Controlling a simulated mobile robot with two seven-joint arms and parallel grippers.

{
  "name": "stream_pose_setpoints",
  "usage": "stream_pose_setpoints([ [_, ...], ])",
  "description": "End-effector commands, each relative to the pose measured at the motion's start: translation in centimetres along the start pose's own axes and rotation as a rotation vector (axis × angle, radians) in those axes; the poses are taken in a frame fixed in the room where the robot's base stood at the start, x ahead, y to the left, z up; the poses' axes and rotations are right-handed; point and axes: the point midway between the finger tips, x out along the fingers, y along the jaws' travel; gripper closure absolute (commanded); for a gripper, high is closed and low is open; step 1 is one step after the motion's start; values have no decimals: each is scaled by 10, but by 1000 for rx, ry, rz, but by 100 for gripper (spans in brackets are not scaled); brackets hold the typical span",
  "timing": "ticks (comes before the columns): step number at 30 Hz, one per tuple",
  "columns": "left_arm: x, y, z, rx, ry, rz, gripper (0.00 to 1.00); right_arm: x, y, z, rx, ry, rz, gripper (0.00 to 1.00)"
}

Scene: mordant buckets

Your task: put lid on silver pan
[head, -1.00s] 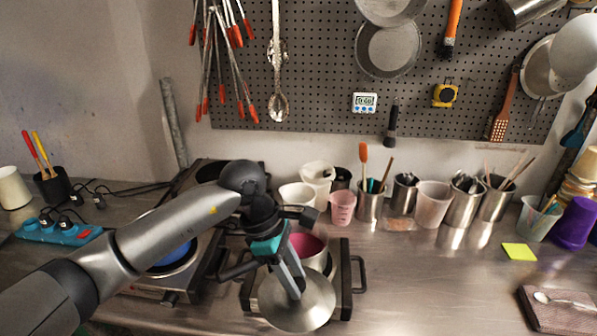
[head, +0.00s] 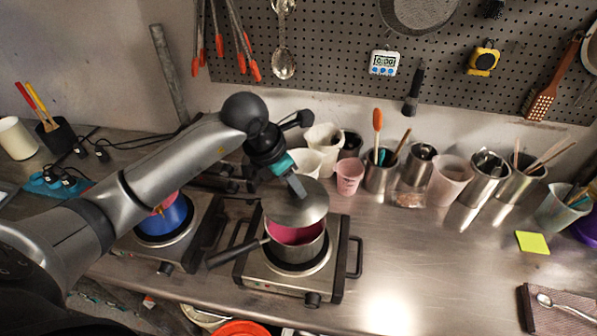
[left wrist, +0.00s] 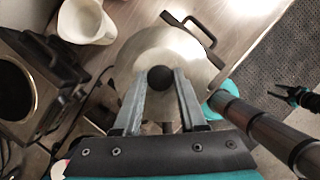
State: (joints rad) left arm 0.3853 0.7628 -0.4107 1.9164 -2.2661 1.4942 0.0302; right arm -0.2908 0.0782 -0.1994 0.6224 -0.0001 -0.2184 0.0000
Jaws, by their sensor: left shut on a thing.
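The silver pan (head: 298,250) stands on the right hotplate, its dark handle (head: 237,254) pointing left and its pink inside partly showing. My left gripper (head: 295,186) is shut on the knob of the round metal lid (head: 300,208). The lid is held tilted over the back part of the pan, leaving the front of the opening uncovered. I cannot tell whether lid and rim touch. In the left wrist view the black knob (left wrist: 160,78) sits between the fingertips, and the lid (left wrist: 150,52) hides the pan. My right gripper does not show in the head view.
The right hotplate (head: 270,282) has a side handle (head: 355,258). A blue pot (head: 163,217) is on the left burner. White pitchers (head: 325,140), a pink cup (head: 349,176) and several utensil cups stand close behind. The counter to the right is clear up to a yellow note (head: 531,242).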

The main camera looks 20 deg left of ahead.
Motion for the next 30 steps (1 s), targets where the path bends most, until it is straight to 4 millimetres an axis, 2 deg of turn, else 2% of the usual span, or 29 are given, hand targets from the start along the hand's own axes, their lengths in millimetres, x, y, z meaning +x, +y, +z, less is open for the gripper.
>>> stream_pose_setpoints([
  [1,2,0,-1,0,-1,0,100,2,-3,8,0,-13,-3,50],
  [6,12,0,-5,0,0,-1,100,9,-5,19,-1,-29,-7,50],
  [19,48,0,-20,1,-1,-1,100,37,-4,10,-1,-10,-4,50],
  [30,52,0,-21,1,-1,0,100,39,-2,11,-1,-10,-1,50],
])
